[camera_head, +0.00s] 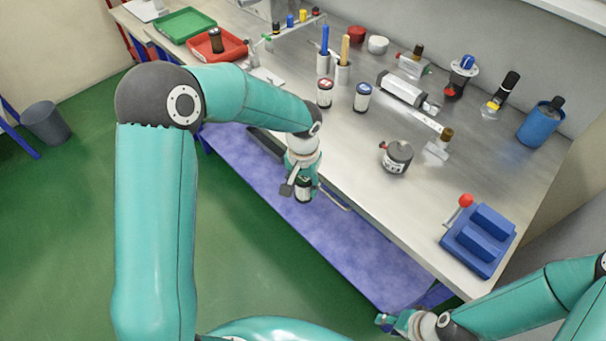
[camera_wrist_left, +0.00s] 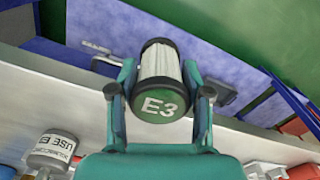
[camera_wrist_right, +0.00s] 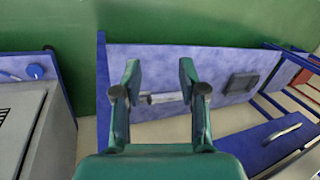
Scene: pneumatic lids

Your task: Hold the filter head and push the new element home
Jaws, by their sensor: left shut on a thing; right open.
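My left gripper (camera_head: 301,188) is shut around a filter element, also seen in the left wrist view (camera_wrist_left: 160,82). The element has pale pleated sides, a dark far rim and a green end cap marked E3. It is held beyond the bench's front edge. A squat grey canister with a dark top and a red part (camera_head: 396,157) stands on the bench to the right; its label shows in the left wrist view (camera_wrist_left: 52,150). I cannot tell whether it is the filter head. My right gripper (camera_head: 392,322) is open and empty, low by the bench's near end (camera_wrist_right: 160,95).
A blue block fixture with a red-knobbed lever (camera_head: 478,240) sits near the right end. Red (camera_head: 200,48) and green (camera_head: 184,25) trays lie far left. The front middle is clear.

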